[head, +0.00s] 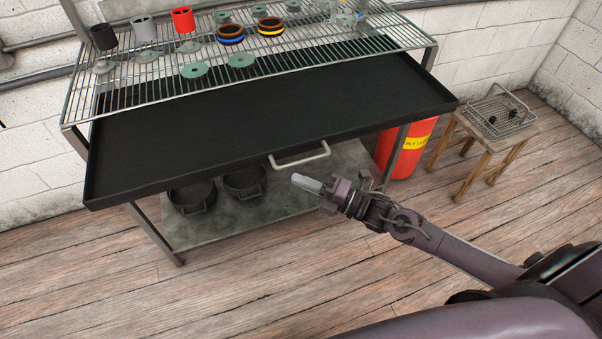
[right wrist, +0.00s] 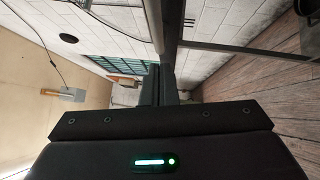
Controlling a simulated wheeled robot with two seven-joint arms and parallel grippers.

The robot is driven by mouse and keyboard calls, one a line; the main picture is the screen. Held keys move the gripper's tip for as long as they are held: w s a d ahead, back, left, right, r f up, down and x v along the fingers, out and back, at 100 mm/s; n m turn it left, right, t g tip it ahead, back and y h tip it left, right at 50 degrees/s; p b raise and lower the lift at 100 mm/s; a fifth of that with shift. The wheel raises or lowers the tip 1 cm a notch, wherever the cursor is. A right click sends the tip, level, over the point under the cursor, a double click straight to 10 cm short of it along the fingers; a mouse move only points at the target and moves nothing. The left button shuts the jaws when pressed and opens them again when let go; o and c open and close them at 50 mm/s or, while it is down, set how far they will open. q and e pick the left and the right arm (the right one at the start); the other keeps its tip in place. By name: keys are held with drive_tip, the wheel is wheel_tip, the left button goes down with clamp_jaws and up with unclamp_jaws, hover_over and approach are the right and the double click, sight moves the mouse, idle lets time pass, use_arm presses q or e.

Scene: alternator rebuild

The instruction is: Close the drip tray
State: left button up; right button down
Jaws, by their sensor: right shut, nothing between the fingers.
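The black drip tray (head: 270,125) is pulled out toward me from under the wire rack, so most of its flat floor shows. A pale bar handle (head: 300,157) sits below its front edge. My right gripper (head: 300,181) is just in front of and below the handle, apart from it in the picture. Its fingers are shut and empty. In the right wrist view my gripper fingers (right wrist: 160,85) are together at the middle. The left gripper is not in view.
The wire rack (head: 145,75) holds cups, rings and green discs. Pots (head: 245,181) stand on the lower shelf (head: 215,225). A red cylinder (head: 408,150) and a wooden stool (head: 480,150) with a wire basket (head: 500,118) stand at right. Floor in front is clear.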

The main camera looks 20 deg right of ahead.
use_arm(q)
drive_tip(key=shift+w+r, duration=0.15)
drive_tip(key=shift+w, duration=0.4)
use_arm(e)
drive_tip(key=shift+w+r, duration=0.1)
drive_tip(key=shift+w, duration=0.75)
